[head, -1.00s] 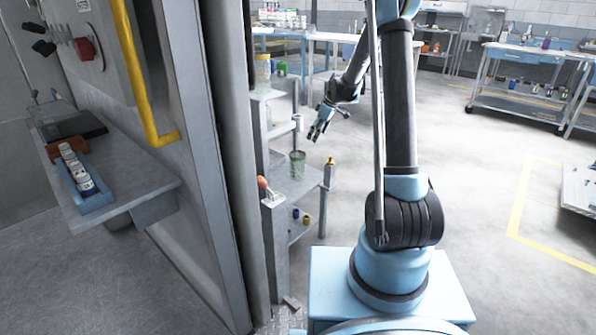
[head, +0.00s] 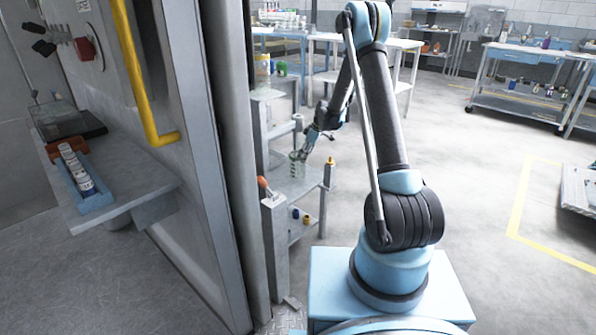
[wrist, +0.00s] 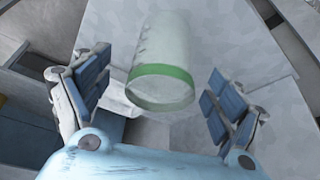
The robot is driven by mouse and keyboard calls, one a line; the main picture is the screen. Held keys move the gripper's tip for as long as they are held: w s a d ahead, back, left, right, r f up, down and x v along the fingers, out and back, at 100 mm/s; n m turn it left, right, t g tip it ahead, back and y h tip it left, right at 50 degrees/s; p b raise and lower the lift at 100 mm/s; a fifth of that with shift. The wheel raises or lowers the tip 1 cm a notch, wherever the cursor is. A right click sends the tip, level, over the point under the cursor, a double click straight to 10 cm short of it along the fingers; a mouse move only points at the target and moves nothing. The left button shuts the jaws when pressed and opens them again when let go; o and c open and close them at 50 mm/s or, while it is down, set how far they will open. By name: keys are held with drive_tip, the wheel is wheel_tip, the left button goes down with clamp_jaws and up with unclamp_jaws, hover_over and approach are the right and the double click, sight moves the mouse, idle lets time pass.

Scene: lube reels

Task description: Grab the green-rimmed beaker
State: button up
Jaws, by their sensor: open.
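The green-rimmed beaker (head: 297,165) is a clear cylinder standing on the grey shelf of a narrow stand in the head view. In the wrist view the beaker (wrist: 162,65) shows with its green rim towards my gripper. My gripper (wrist: 158,95) is open, with one blue-padded finger on each side of the beaker's rim end and gaps on both sides. In the head view my gripper (head: 302,148) is at the beaker's upper part. I cannot tell how far the fingertips reach along the beaker.
The stand's shelf (head: 285,190) has posts close to the beaker. An orange-handled tool (head: 263,183) rises at its near edge, and a yellow-topped bottle (head: 330,161) stands at its right. A grey wall panel (head: 200,150) is close on the left. The floor to the right is open.

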sight(299, 165)
drive_tip(key=shift+s+x, duration=0.15)
drive_tip(key=shift+x, duration=1.7)
drive_tip(key=shift+s+x, duration=0.15)
drive_tip(key=shift+x, duration=1.75)
drive_tip(key=shift+a, duration=0.15)
drive_tip(key=shift+c, duration=0.3)
drive_tip(key=c, duration=1)
